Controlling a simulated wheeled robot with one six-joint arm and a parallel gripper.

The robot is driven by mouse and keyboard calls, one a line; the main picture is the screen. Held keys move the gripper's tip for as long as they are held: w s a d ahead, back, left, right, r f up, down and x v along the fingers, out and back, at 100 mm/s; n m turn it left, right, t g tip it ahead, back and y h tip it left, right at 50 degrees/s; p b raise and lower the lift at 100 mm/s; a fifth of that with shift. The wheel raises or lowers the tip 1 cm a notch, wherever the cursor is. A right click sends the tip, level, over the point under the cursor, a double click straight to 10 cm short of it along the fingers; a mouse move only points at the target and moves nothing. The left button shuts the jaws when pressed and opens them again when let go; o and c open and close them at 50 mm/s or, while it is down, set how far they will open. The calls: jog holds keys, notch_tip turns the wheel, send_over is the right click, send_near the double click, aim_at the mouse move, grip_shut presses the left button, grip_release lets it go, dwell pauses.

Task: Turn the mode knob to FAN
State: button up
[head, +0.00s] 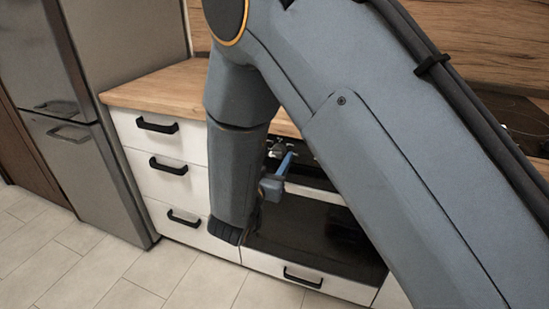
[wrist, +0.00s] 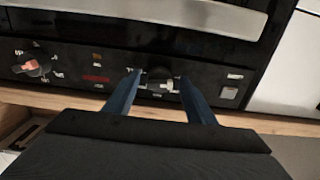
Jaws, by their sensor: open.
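The oven's black control panel (wrist: 115,65) crosses the wrist view, with a dark knob (wrist: 158,83) that has a pale mark. Small white labels ring this knob, too blurred to read. My gripper (wrist: 160,74) is open, with one blue finger on each side of this knob; I cannot tell whether they touch it. A second knob (wrist: 33,65) with an orange-red face sits at the panel's left, also ringed by labels. I cannot tell from the labels which is the mode knob. In the head view my gripper (head: 283,161) is at the oven's top front, partly hidden by my arm.
A steel oven handle (wrist: 190,14) runs along the top of the wrist view. A small red display (wrist: 96,79) and a pale square button (wrist: 229,92) flank the middle knob. White drawers (head: 165,165) and a fridge (head: 85,120) stand left of the oven (head: 320,235).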

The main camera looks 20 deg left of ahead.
jog(key=c, duration=1)
jog(key=shift+c, duration=0.2)
jog(key=shift+m, duration=0.3)
jog(key=m, duration=0.4)
jog(key=m+b, duration=0.2)
jog(key=m, duration=0.3)
jog(key=shift+a+m, duration=0.1)
jog(key=shift+m, duration=0.3)
jog(key=m+b, duration=0.3)
jog(key=m, duration=0.2)
jog(key=shift+m+b, duration=1.25)
jog(key=shift+m, duration=0.95)
jog(key=shift+r, duration=0.1)
